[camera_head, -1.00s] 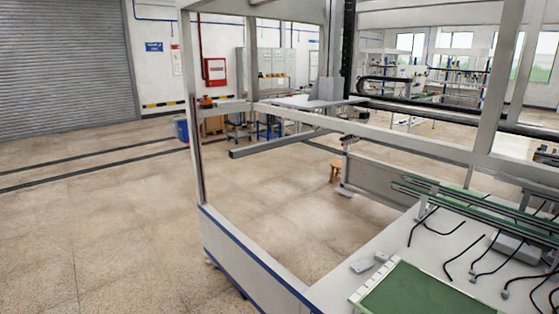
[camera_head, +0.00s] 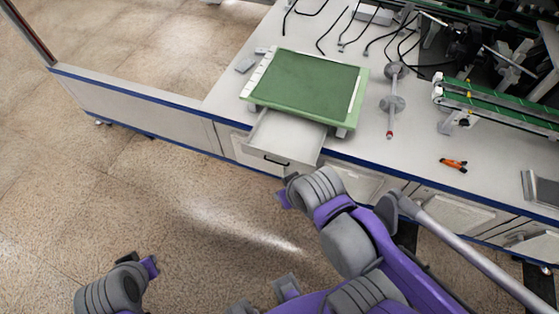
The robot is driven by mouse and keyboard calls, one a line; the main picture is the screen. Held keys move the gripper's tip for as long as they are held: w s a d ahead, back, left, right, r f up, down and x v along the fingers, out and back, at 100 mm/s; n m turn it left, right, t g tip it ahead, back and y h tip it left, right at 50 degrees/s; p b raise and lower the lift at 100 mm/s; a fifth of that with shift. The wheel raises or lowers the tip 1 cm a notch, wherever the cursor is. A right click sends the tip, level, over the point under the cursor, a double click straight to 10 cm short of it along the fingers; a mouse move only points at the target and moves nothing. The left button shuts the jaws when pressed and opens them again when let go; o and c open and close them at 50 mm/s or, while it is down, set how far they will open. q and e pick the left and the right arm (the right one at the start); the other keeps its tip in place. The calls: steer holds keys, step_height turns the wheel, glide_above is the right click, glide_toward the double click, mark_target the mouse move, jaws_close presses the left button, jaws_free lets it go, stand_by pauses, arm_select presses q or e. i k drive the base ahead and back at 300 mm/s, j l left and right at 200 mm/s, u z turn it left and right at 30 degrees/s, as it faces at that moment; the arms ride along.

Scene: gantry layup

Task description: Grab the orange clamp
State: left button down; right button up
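The orange clamp (camera_head: 453,164) is a small orange and dark object. It lies on the white worktop (camera_head: 410,170), right of the green tray and below the green-edged rail. Parts of my two arms, grey and purple, show in the lower part of the view, one at lower left and one at lower middle. Both are apart from the clamp, on the near side of the bench. I cannot make out fingertips on either arm.
A green tray (camera_head: 310,85) stands above an open drawer (camera_head: 280,138). Right of the tray are a grey rod with discs (camera_head: 393,102) and a green rail (camera_head: 495,104). Several black cables lie behind. A metal bracket (camera_head: 540,188) sits at the right. The worktop around the clamp is clear.

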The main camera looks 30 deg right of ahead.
mark_target(452, 163)
steer(key=z, duration=2.75)
steer(key=u, duration=0.65)
steer(key=i+l+u, duration=0.1)
steer(key=l+u, duration=0.25)
steer(key=i+l+u, duration=0.1)
steer(key=u, duration=0.25)
steer(key=l+u, duration=0.8)
steer(key=l, duration=0.7)
steer(key=k+l, duration=0.1)
steer(key=l, duration=1.05)
steer(key=k+l+u, duration=0.1)
steer(key=l, duration=0.45)
